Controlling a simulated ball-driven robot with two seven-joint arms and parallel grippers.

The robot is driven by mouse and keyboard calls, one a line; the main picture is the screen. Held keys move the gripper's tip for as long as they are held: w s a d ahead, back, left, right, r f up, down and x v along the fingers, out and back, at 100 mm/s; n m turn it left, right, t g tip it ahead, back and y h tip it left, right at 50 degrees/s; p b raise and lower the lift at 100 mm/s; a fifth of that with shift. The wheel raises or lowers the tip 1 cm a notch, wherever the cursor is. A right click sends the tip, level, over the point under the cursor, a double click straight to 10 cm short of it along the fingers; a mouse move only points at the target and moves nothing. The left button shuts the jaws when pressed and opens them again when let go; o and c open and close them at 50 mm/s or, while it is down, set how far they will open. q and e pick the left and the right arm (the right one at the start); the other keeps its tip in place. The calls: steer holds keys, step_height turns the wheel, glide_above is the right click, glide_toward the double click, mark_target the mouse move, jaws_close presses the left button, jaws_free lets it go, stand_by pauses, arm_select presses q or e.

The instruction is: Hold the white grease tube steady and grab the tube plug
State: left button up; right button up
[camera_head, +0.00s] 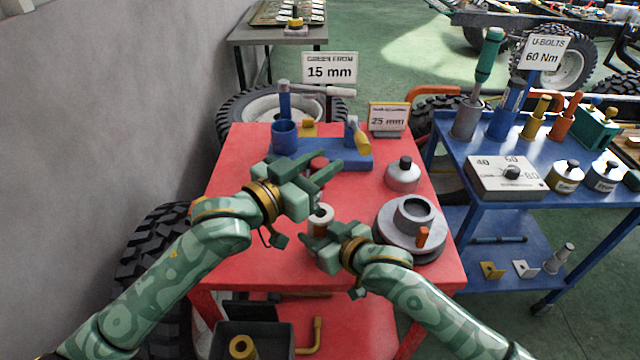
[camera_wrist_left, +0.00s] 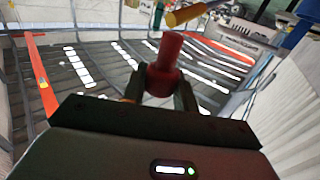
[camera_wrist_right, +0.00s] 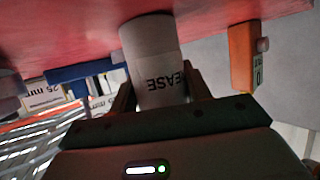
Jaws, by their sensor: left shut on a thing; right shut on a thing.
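The white grease tube (camera_head: 320,222) is near the middle of the red table (camera_head: 250,160). My right gripper (camera_head: 318,240) is shut around its body. In the right wrist view the tube (camera_wrist_right: 152,50) shows part of a dark "GREASE" label between the fingers and appears to meet the red tabletop. The red tube plug (camera_wrist_left: 165,62) is between the fingers of my left gripper (camera_wrist_left: 163,90), which is shut on it. In the head view the plug (camera_head: 319,162) shows by the left fingers, above and apart from the tube. The tube's top is partly shadowed.
A blue fixture (camera_head: 345,155) with a blue cup (camera_head: 284,137) stands at the table's back. A grey flanged hub (camera_head: 400,240) and a silver pot (camera_head: 402,177) are on the right. A blue cart (camera_head: 550,190) stands beyond. The table's left part is clear.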

arm_select(q)
steer(key=shift+r, duration=0.3)
arm_select(e)
steer(key=o, duration=1.2)
arm_select(q)
steer(key=shift+f, duration=0.1)
arm_select(e)
steer(key=v, duration=1.2)
steer(key=shift+s+d+f, duration=0.1)
steer(key=shift+f, duration=0.05)
